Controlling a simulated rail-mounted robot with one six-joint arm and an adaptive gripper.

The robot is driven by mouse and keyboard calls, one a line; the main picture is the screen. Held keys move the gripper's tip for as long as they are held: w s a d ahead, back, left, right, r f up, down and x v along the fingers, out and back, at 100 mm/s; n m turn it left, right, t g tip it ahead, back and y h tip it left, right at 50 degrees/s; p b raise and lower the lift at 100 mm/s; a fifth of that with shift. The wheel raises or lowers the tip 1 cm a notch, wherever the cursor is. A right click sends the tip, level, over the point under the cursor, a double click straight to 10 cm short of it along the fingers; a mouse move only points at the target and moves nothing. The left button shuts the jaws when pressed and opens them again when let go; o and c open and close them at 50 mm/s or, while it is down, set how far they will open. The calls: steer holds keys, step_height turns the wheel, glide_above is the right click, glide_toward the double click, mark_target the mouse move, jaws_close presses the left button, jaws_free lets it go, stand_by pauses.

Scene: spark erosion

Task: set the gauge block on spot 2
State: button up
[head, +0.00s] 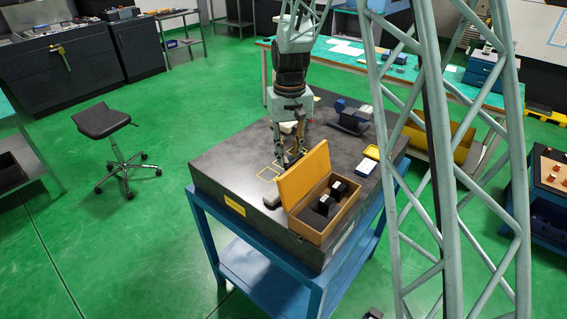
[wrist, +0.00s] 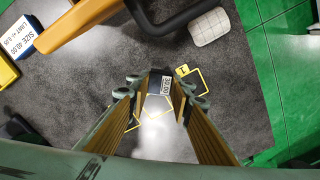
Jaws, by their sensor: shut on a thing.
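My gripper (head: 287,160) is over the dark granite plate, behind the open wooden box. In the wrist view my gripper (wrist: 162,92) is shut on a small dark gauge block (wrist: 160,83) with a white number label. The block sits between the fingertips; the head view mostly hides it. Yellow outlined spots are marked on the plate. One outline (wrist: 188,78) with a small yellow tag is just right of the block in the wrist view; others lie below it between the fingers. I cannot read the tag's number or tell whether the block touches the plate.
The wooden box (head: 322,234) stands at the plate's front with its lid (head: 304,174) raised close to my gripper; dark blocks sit inside. A dark stand (head: 347,124) is at the back. The plate's left side is clear.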

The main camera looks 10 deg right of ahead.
steer(key=w+r+m+p, duration=0.6)
steer(key=w+m+p, duration=0.1)
steer(key=m+p, duration=0.2)
steer(key=shift+r+m+p, duration=0.3)
steer(key=shift+m+p, duration=0.1)
steer(key=shift+m, duration=0.4)
steer(key=shift+f, duration=3.15)
steer(key=shift+f, duration=1.85)
steer(key=shift+f, duration=0.2)
